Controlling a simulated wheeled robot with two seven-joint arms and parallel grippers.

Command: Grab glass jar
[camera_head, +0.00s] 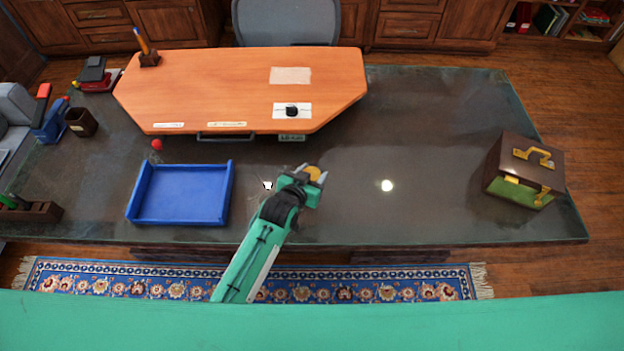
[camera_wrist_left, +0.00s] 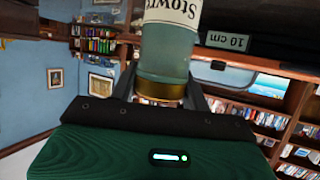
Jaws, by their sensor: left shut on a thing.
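The glass jar shows in the left wrist view (camera_wrist_left: 167,52) as pale greenish glass with a white printed label and a gold lid. In the head view only its round gold lid (camera_head: 314,172) shows clearly; the glass body is hidden below the lid and the gripper. My left gripper (camera_head: 311,174) is shut on the jar, with one finger on each side near the lid. It is over the dark glass-topped desk (camera_head: 440,140), right of the blue tray. I cannot tell whether the jar touches the desk. My right gripper is not in view.
An empty blue tray (camera_head: 182,196) lies to the left. An orange board (camera_head: 220,90) with a drawer handle stands behind. A brown case (camera_head: 528,165) with gold fittings is at the right. A small white piece (camera_head: 267,185) lies near the gripper. The desk between jar and case is clear.

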